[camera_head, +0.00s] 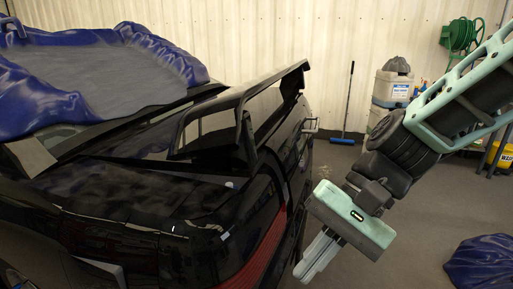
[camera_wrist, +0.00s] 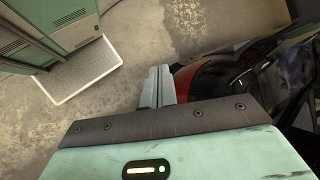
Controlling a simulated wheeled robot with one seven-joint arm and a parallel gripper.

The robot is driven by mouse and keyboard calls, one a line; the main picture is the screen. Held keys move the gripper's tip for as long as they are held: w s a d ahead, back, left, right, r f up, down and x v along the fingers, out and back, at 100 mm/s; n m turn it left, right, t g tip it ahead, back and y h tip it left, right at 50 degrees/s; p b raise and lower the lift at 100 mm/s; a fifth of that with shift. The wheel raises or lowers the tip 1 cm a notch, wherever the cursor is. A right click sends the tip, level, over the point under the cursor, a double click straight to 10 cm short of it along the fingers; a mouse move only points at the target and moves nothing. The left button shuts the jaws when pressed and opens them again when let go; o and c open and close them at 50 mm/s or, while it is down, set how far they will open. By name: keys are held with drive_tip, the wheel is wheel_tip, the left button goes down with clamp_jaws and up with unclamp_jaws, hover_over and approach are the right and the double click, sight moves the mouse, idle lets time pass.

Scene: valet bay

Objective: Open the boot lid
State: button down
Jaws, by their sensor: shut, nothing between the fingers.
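The black car (camera_head: 130,215) fills the left of the head view. My gripper (camera_head: 314,262) is shut and empty, pointing down beside the car's rear corner, to the right of the red tail light (camera_head: 262,250) and below the lid. In the wrist view the gripper's fingers (camera_wrist: 157,86) are together, with the red tail light (camera_wrist: 207,82) close to their right. No contact with the lid shows.
A blue cover (camera_head: 175,62) lies bunched on the car roof. A blue heap (camera_head: 480,262) is on the floor at the lower right. A squeegee (camera_head: 347,105), a pale container (camera_head: 391,88) and a green hose reel (camera_head: 461,35) are near the back wall.

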drive_tip(key=w+d+r+m+t+y+b, duration=0.1)
drive_tip(key=w+r+m+t+y, duration=0.3)
drive_tip(key=w, duration=0.6)
drive_tip(key=w+d+r+m+t+y+b, duration=0.1)
drive_tip(key=w+r+m+t+y, duration=0.2)
drive_tip(key=w+m+y, duration=0.55)
drive_tip(key=w+a+r+n+h+p, duration=0.1)
drive_tip(key=w+a+r+h+p, duration=0.1)
drive_tip(key=a, duration=0.9)
drive_tip(key=shift+a+r+n+h+p, duration=0.25)
drive_tip(key=shift+n+h+p, duration=0.1)
drive_tip(key=shift+h+p, duration=0.25)
drive_tip(key=shift+r, duration=0.1)
